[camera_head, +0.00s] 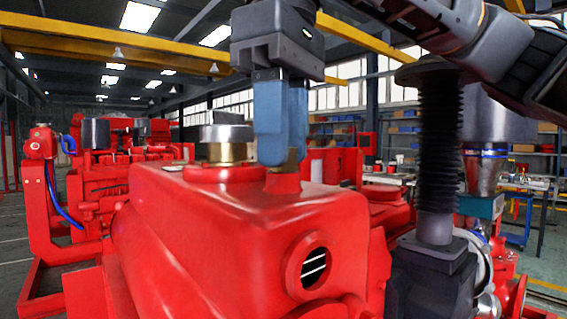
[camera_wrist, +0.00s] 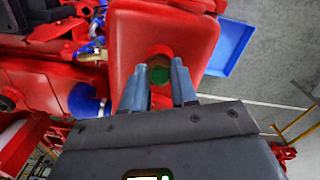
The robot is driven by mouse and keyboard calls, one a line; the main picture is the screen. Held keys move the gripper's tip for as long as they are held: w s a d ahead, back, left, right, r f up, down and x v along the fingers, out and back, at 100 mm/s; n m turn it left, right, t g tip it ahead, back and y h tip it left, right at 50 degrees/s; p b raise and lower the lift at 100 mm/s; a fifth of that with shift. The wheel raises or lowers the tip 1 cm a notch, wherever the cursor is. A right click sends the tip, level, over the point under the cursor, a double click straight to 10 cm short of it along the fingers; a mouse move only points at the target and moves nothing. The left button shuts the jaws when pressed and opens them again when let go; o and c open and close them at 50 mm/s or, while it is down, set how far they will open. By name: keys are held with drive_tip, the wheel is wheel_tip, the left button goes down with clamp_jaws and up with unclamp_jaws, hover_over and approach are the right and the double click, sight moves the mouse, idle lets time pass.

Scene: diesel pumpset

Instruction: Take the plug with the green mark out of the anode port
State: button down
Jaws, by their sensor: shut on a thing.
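My gripper (camera_head: 283,158) points straight down over the red tank (camera_head: 200,220), its blue-grey fingers closed on the plug. In the head view only a small brownish bit of the plug (camera_head: 291,160) shows at the fingertips, just above the raised red port (camera_head: 283,183). In the wrist view the plug's green mark (camera_wrist: 159,75) shows between the two fingertips, with a brownish round edge behind it on the red tank top (camera_wrist: 135,35). The fingers hide most of the plug. I cannot tell whether it is still seated in the port.
A brass and silver cap (camera_head: 227,143) stands on the tank close to the left of my gripper. A black bellows pipe (camera_head: 438,150) rises to the right. A blue tray (camera_wrist: 231,45) lies beside the tank in the wrist view, with grey floor around it.

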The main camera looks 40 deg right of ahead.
drive_tip(key=shift+f+n, duration=0.1)
drive_tip(key=shift+n, duration=0.8)
drive_tip(key=shift+n+p, duration=0.5)
drive_tip(key=shift+n, duration=0.1)
drive_tip(key=shift+n+p, duration=0.3)
drive_tip(key=shift+n, duration=0.8)
drive_tip(key=c, duration=1.5)
unclamp_jaws()
clamp_jaws()
